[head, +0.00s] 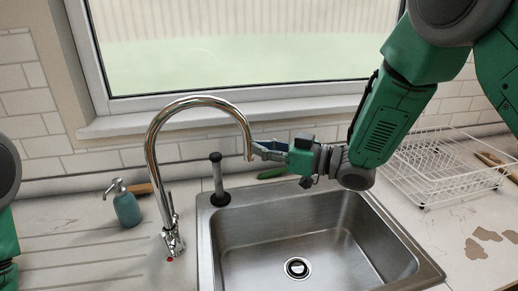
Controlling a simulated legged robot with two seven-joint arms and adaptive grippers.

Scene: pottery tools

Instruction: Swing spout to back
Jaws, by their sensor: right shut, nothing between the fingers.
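A chrome gooseneck faucet stands on the counter at the left side of the sink, in the head view. Its spout (200,101) arches to the right, with its tip (249,152) hanging over the back left part of the sink. My right gripper (262,151) is shut, with its fingers right at the spout's tip. Nothing is between the fingers; whether they touch the spout I cannot tell. The faucet's lever (171,207) stands up beside its base. My left gripper is out of view; only part of my left arm shows at the left edge.
A steel sink (270,238) with a drain lies below. A dark-topped cylinder (217,178) stands at the sink's back left corner. A teal soap bottle (127,208) stands left of the faucet. A white wire rack (432,168) is at right. The window sill (130,122) runs behind.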

